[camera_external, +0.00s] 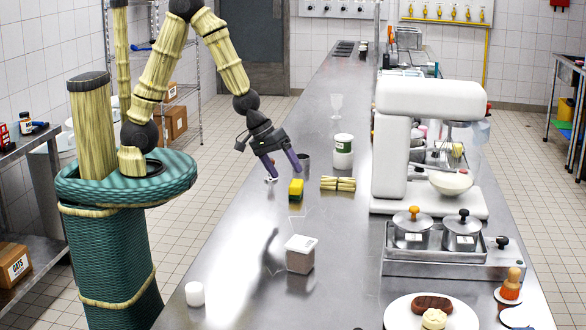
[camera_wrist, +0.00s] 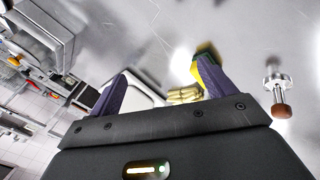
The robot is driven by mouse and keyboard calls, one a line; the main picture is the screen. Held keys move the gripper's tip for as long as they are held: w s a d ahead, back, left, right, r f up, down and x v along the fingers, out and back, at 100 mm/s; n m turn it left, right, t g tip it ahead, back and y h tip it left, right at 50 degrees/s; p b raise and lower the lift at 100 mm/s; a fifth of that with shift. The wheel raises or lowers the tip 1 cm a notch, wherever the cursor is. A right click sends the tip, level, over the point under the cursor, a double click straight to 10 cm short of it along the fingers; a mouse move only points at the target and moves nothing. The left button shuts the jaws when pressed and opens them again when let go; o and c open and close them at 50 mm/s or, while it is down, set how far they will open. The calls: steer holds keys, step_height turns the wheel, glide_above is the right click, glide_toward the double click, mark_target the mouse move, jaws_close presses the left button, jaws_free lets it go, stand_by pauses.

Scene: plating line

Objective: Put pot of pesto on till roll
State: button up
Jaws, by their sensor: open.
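A white tub with a green label (camera_external: 343,151), which looks like the pot of pesto, stands upright on the steel counter, right of and beyond my gripper. A short white cylinder (camera_external: 194,293), which looks like the till roll, stands on end near the counter's left front edge. Nothing is on top of it. My gripper (camera_external: 283,168) is open and empty above the counter, its purple fingers pointing down. In the wrist view the fingers of my gripper (camera_wrist: 162,68) are spread apart. I cannot make out the pot or the roll there.
A clear box (camera_external: 300,254) stands closer to the roll. A stand mixer (camera_external: 430,100) blocks the right side. The counter's front middle is mostly clear.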

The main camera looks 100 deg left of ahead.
steer(key=s+d+r+m+g, duration=0.1)
steer(key=s+d+r+m, duration=0.1)
steer(key=s+m, duration=0.4)
steer(key=s+d+r+m+g, duration=0.1)
steer(key=s+d+m+g, duration=0.1)
steer(key=s+m, duration=0.3)
steer(key=shift+s+d+r+m, duration=0.4)
steer(key=shift+d+m, duration=0.1)
steer(key=shift+d, duration=0.3)
